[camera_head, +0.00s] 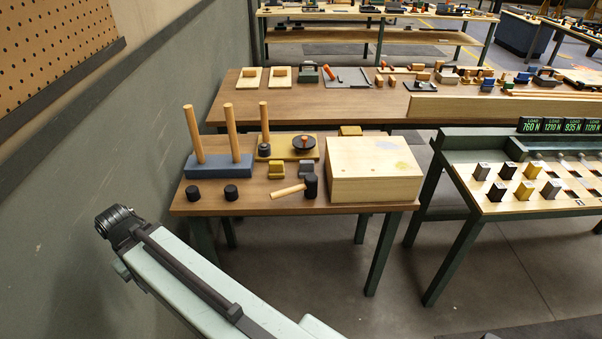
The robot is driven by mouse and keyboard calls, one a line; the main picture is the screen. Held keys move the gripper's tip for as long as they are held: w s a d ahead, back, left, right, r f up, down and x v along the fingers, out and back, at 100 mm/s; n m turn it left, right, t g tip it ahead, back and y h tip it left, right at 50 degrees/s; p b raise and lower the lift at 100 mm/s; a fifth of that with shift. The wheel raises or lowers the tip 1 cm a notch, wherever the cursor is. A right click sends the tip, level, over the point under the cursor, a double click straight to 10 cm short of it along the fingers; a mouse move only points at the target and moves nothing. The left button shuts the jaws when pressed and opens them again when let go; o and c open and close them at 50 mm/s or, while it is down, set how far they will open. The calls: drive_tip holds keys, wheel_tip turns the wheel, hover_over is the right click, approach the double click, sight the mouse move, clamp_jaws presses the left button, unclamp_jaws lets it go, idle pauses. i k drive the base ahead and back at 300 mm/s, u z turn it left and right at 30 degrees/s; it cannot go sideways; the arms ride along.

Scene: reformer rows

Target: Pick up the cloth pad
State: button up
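I cannot make out a cloth pad for certain in this view; the objects are small. The near wooden table (240,203) holds a blue-grey base (217,166) with two upright wooden rods. A light wooden box (374,172) with faint yellowish and grey patches on its top stands at this table's right end. Part of my own pale green arm with a black joint shows at the lower left. My gripper is not visible.
A black-headed mallet (311,186) lies near the table's front, beside black cylinders (231,192). A green-framed bench (478,215) with several blocks stands to the right. A longer table (330,112) is behind. A wall runs along the left. Floor between the near table and bench is open.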

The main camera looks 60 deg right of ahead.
sight(306, 167)
drive_tip(key=z, duration=1.75)
